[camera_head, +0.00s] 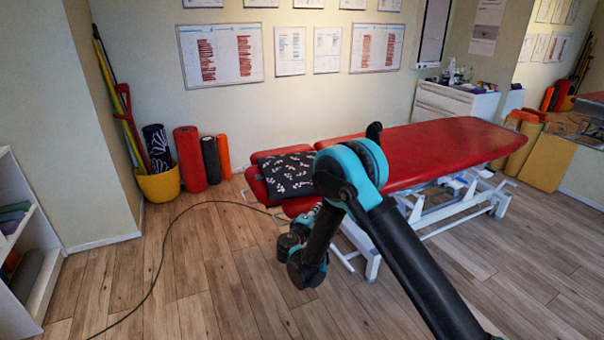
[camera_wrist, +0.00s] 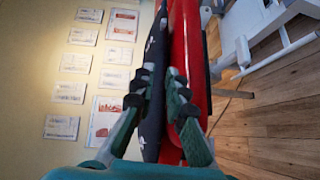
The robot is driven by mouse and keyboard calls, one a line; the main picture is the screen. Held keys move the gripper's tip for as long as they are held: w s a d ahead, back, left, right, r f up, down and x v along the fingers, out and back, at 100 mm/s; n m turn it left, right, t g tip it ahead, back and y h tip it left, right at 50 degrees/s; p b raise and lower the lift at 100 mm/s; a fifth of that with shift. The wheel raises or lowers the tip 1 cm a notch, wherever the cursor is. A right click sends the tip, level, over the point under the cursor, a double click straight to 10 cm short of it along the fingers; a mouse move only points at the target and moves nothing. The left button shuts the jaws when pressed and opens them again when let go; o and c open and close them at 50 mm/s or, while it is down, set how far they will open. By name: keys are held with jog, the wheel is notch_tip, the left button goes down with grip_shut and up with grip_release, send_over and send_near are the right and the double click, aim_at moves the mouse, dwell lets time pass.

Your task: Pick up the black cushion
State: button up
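The black cushion (camera_head: 287,174) with white marks lies on the red left end section of the treatment table (camera_head: 440,150). My arm hides part of its right side in the head view. In the wrist view the cushion (camera_wrist: 155,50) shows edge-on as a dark strip alongside the red padding (camera_wrist: 187,45). My gripper (camera_wrist: 160,78) is open, its fingers apart and pointing towards the cushion. The cushion's edge shows in the gap between them; I cannot tell whether they touch it. In the head view the gripper (camera_head: 308,215) is small and partly hidden, just below the cushion.
A yellow bucket (camera_head: 160,184) and upright rolls, one of them red (camera_head: 190,160), stand by the back wall. A cable (camera_head: 165,240) runs over the wooden floor. The table's white frame (camera_head: 373,260) is near my arm. A white shelf (camera_head: 22,240) stands at left.

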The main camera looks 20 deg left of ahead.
jog(key=s+a+f+n+t+y, duration=0.1)
jog(key=s+a+f, duration=0.15)
jog(key=a, duration=0.25)
jog(key=shift+y, duration=0.3)
jog(key=w, duration=0.7)
jog(key=w+a, duration=0.1)
jog(key=w, duration=0.3)
jog(key=shift+w+r, duration=0.15)
jog(key=shift+r, duration=0.05)
jog(key=shift+w+r, duration=0.1)
jog(key=shift+w, duration=2.5)
grip_shut()
jog(key=shift+r, duration=0.1)
